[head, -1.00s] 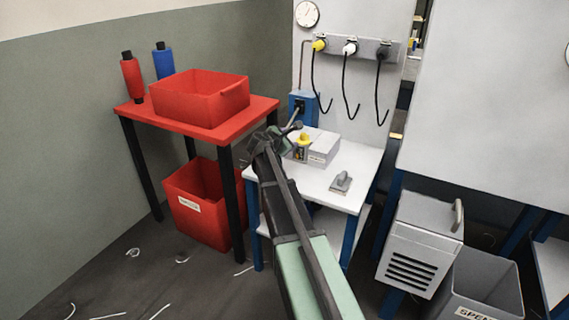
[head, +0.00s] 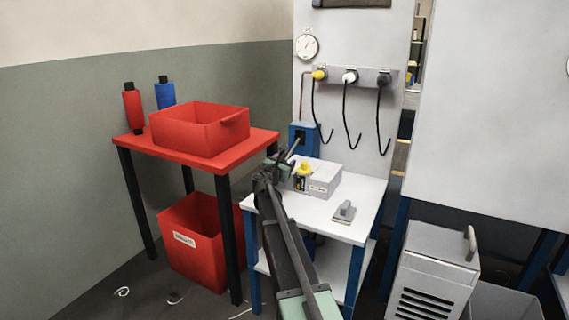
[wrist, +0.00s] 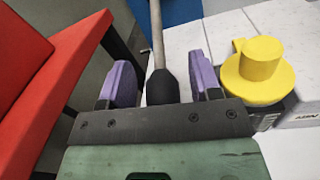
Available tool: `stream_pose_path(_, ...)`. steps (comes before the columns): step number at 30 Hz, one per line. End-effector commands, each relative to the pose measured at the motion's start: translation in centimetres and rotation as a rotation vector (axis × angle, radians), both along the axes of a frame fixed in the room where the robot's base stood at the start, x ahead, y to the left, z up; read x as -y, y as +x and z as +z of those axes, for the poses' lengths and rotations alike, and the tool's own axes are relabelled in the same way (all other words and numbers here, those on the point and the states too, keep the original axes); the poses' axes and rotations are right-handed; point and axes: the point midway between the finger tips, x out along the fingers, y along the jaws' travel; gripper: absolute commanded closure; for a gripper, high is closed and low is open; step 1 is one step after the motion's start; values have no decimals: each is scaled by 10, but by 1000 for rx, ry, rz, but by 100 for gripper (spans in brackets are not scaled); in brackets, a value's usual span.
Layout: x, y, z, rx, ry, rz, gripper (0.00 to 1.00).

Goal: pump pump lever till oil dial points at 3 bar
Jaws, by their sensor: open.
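The oil dial (head: 307,46) is a round white gauge high on the white panel in the head view; its needle is too small to read. The blue pump box (head: 303,138) stands below it, with the pump lever (head: 294,147) sticking out toward me, down and to the left. In the wrist view the lever is a grey rod (wrist: 157,35) with a black grip (wrist: 162,86). My gripper (wrist: 163,80) has its purple fingers apart, one on each side of the grip, with gaps showing on both sides. In the head view my gripper (head: 279,166) is at the lever's lower end.
A grey box (head: 320,181) with a yellow knob (head: 304,168) stands close right of my gripper on the white table (head: 315,213). A red table (head: 262,139) with a red bin (head: 202,130) is close on the left. Black hooked cables (head: 348,115) hang from the panel.

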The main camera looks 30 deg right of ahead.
Motion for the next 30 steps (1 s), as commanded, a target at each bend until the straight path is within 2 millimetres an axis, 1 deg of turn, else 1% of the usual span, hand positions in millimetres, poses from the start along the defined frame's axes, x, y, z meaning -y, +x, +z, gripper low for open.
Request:
stream_pose_path(3,4,3,0,0,0,1,42)
stream_pose_path(8,4,2,0,0,0,1,42)
stream_pose_path(11,4,2,0,1,1,0,56)
stream_pose_path(18,3,2,0,1,1,0,93)
stream_pose_path(20,3,2,0,1,1,0,100)
stream_pose_path(26,1,3,2,-1,6,3,100)
stream_pose_path(29,-7,6,6,-7,18,11,100)
stream_pose_path(30,-13,8,8,-13,27,16,100)
